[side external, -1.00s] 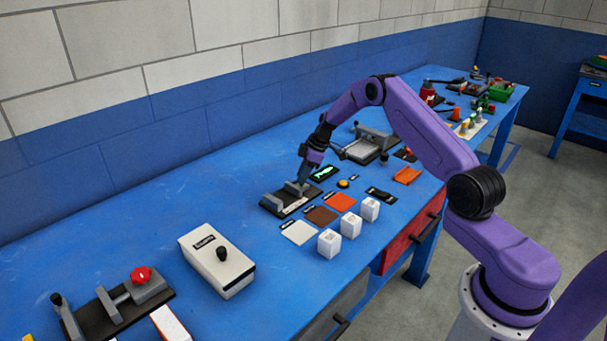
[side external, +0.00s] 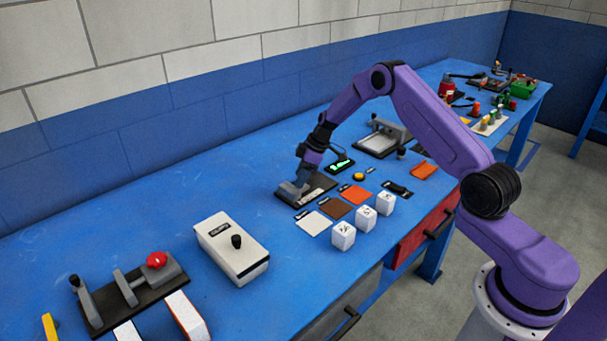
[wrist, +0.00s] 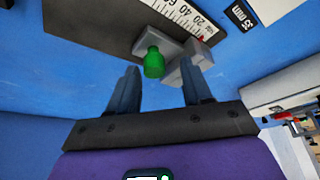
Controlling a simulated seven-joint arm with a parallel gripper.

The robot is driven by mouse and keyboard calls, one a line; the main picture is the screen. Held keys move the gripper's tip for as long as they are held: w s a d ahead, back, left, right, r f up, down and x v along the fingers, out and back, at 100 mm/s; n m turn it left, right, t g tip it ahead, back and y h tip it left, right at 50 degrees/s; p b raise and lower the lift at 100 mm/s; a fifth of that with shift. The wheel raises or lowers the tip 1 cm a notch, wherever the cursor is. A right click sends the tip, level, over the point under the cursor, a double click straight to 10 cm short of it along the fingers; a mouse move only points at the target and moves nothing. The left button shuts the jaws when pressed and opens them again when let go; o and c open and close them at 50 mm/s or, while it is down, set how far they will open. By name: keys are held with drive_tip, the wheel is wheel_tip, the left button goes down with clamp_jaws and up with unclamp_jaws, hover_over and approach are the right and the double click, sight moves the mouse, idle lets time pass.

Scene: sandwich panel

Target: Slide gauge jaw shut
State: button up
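The gauge is a dark base (side external: 318,187) with grey jaws (side external: 291,190) at its left end in the side view. The jaws look close together there; I cannot tell if they touch. The wrist view shows the white scale (wrist: 180,12), grey jaw blocks (wrist: 158,35) and a green knob (wrist: 153,62). A red mark (wrist: 202,40) sits at the low end of the scale. My gripper (side external: 302,178) is down at the jaws. In the wrist view my gripper's fingers (wrist: 158,84) stand apart with the green knob between them in the picture. I cannot tell if they touch it.
A "35 mm" plate (wrist: 243,15) lies beside the gauge. A white box (side external: 231,248) with a black knob stands to the left. Flat coloured tiles (side external: 337,208) and white cubes (side external: 365,218) lie in front. A dark display (side external: 340,164) is behind right.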

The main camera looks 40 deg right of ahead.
drive_tip(key=shift+d, duration=0.1)
drive_tip(key=shift+s+d+r, duration=0.15)
drive_tip(key=shift+d+r, duration=0.05)
drive_tip(key=shift+r, duration=0.35)
drive_tip(key=v, duration=1.6)
drive_tip(key=shift+a+r, duration=0.1)
drive_tip(key=s+a+r+n+g, duration=0.1)
drive_tip(key=s+a+r+g, duration=0.1)
drive_tip(key=s+a, duration=0.75)
drive_tip(key=s+a+r+n+g, duration=0.1)
drive_tip(key=s+a+r, duration=0.2)
drive_tip(key=s+a, duration=0.65)
drive_tip(key=s+f+n+h, duration=0.1)
drive_tip(key=s+h, duration=0.1)
drive_tip(key=s, duration=2.2)
drive_tip(key=shift+d+n+h, duration=0.3)
drive_tip(key=shift+h, duration=0.1)
